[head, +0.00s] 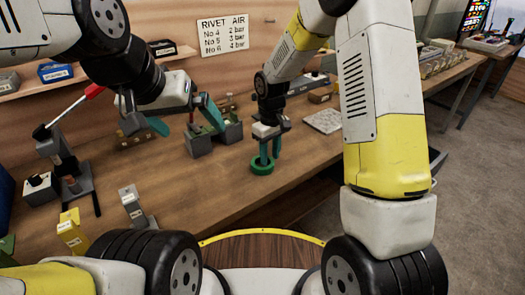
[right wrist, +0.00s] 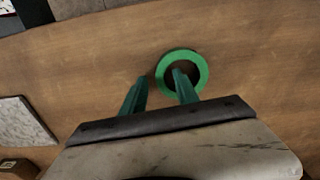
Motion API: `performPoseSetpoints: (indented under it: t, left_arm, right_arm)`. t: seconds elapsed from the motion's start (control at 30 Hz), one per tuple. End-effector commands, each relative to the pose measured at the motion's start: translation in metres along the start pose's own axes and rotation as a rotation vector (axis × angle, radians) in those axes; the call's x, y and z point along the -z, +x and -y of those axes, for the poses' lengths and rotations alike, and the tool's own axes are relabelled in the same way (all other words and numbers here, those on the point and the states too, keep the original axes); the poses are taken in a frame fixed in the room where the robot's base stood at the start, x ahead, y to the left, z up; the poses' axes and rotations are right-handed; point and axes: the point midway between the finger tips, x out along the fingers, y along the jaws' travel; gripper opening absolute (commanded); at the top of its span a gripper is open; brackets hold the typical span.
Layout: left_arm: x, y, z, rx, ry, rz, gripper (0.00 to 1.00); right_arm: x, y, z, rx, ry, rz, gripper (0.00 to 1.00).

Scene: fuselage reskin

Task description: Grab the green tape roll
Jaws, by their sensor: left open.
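The green tape roll (head: 262,169) lies flat on the wooden bench near its front edge. It also shows in the right wrist view (right wrist: 201,84). My right gripper (head: 270,157) is at the roll, open, pointing down. In the right wrist view the right gripper (right wrist: 157,80) has one teal finger over or in the roll's hole and the other outside the ring, with the ring's wall between them. I cannot tell how deep the finger reaches. My left gripper (head: 185,120) is open and empty above the bench, left of the roll.
A speckled flat plate (head: 323,121) lies to the right. A red-handled lever tool (head: 66,135), a control box (head: 40,188) and a yellow block (head: 72,235) stand at left. Bench around the roll is clear.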

Motion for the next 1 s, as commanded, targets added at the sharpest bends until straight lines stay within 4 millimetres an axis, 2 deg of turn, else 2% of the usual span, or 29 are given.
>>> performPoseSetpoints:
  t: [0.03,0.2,0.67,1.0]
  left_arm:
    - [0.0,0.0,0.0,0.0,0.0,0.0,0.99]
    - [0.0,0.0,0.0,0.0,0.0,0.0,0.99]
    - [0.0,0.0,0.0,0.0,0.0,0.0,0.99]
    - [0.0,0.0,0.0,0.0,0.0,0.0,0.99]
  right_arm:
    - [0.0,0.0,0.0,0.0,0.0,0.0,0.3]
    - [0.0,0.0,0.0,0.0,0.0,0.0,0.0]
    - [0.0,-0.004,0.0,0.0,0.0,-0.002,0.0]
    - [-0.003,-0.038,0.003,0.0,-0.001,-0.002,0.0]
